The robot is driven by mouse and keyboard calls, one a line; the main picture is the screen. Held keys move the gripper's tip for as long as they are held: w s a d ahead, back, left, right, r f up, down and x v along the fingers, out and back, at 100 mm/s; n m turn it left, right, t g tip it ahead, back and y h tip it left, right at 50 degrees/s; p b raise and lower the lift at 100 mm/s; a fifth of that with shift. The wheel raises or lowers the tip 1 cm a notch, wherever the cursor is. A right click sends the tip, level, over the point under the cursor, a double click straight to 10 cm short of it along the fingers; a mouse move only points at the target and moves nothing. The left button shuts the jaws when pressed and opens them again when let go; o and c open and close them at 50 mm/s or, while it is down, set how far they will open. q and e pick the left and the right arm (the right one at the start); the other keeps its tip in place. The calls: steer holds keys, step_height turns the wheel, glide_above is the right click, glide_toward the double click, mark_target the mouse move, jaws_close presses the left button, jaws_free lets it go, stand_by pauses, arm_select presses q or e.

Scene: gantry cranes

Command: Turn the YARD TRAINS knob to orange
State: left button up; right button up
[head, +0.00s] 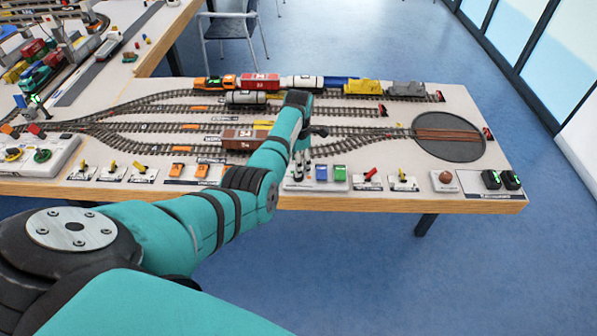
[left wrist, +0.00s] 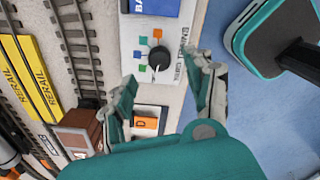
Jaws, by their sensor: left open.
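The YARD TRAINS knob is a round black knob (left wrist: 159,57) on a white panel (left wrist: 134,25), in the upper middle of the left wrist view. Small coloured squares ring one side of it: an orange square (left wrist: 157,33), with blue and green ones beside it. I cannot tell for sure which one the knob points at. My left gripper (left wrist: 165,86) is open, its fingers apart, just short of the knob in that view, with nothing between them held.
Blue (head: 322,173) and green (head: 340,174) blocks stand right of the gripper. A red lever (head: 371,174) and a brown button (head: 446,177) are further right. Tracks with wagons and a turntable (head: 462,151) lie behind.

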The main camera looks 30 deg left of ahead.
arm_select(q)
step_height(320, 180, down, 5)
steer(key=shift+b, duration=0.5)
jaws_close()
